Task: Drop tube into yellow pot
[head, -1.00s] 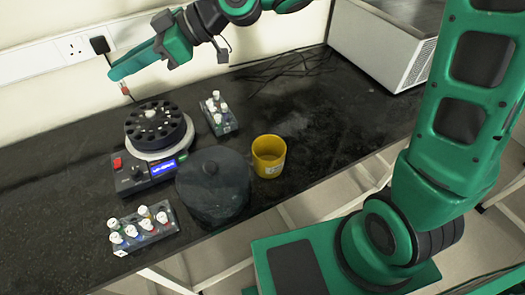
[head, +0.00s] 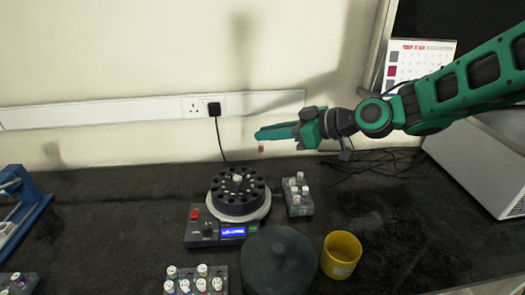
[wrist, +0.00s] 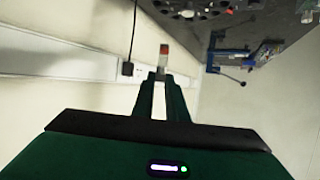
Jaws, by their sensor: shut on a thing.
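The yellow pot (head: 341,255) stands upright on the black bench at the lower right of the head view, right of a dark round lid. My gripper (head: 262,138) is raised above the bench near the wall, behind and above the centrifuge, with its fingers pointing left. It is shut on a small tube with a red part (head: 261,149), which shows below the fingertips. In the wrist view the tube (wrist: 164,50) sits at the tips of my gripper (wrist: 162,72), red at its end. The pot is well below and to the right of my gripper and does not show in the wrist view.
A centrifuge (head: 238,195) with a dark rotor stands mid-bench. The dark lid (head: 277,262) is in front of it. Racks of capped tubes stand right (head: 299,196) and front (head: 196,279). A blue device (head: 22,205) is at left. A grey box (head: 480,170) and cables are at right.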

